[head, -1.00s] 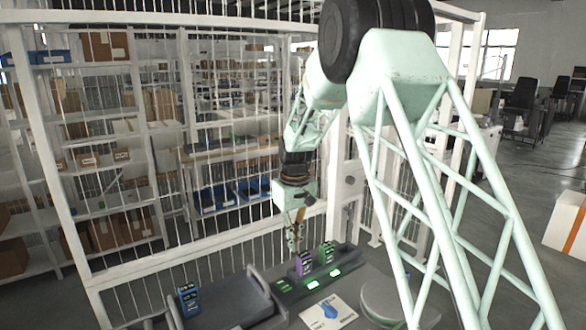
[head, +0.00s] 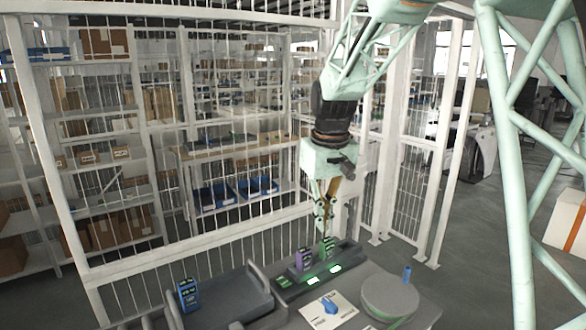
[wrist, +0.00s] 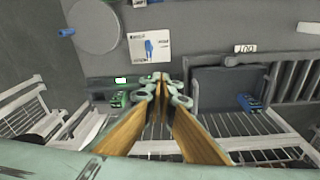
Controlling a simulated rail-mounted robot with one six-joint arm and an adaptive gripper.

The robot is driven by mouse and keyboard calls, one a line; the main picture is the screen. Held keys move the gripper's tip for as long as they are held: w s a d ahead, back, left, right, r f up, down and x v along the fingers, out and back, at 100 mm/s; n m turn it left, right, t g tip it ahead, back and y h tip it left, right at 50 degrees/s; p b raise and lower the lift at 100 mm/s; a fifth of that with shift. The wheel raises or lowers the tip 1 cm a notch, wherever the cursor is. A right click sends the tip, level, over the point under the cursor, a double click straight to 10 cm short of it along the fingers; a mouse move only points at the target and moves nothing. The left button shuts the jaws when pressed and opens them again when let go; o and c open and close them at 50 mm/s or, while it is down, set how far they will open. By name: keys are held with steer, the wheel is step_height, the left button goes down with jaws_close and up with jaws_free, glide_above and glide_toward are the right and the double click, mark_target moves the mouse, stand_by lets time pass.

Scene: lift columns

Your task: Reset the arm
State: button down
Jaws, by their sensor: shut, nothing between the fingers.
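My gripper (head: 322,226) hangs from my arm, pointing down, with its fingers shut and empty. In the head view its tips are just above and in front of the green device (head: 327,246) in the line of sight; I cannot tell the exact gap. The purple device is not clearly seen there.
A blue device (head: 188,296) stands at the left of a grey tray (head: 262,312). A white card (head: 345,316) with a blue shape lies in front of the holder. A white mesh fence (head: 215,238) stands behind.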

steer(key=s+d+r+m+b, duration=0.1)
steer(key=s+d+r, duration=0.2)
steer(key=s, duration=0.4)
steer(key=s+d+r+t+b, duration=0.1)
steer(key=s+d+r, duration=0.2)
steer(key=s, duration=0.5)
steer(key=s+d+r+m+b, duration=0.1)
steer(key=s+d+r, duration=0.15)
steer(key=s, duration=0.45)
steer(key=s+d+f+m+b, duration=0.1)
steer(key=s+d+f, duration=0.1)
steer(key=s, duration=1)
steer(key=s+d+f+m+t+b, duration=0.1)
steer(key=s+d+f+b, duration=0.1)
steer(key=s, duration=1)
steer(key=shift+s+d+f+t, duration=0.15)
steer(key=shift+d+f+t, duration=0.05)
steer(key=shift+f+t, duration=0.15)
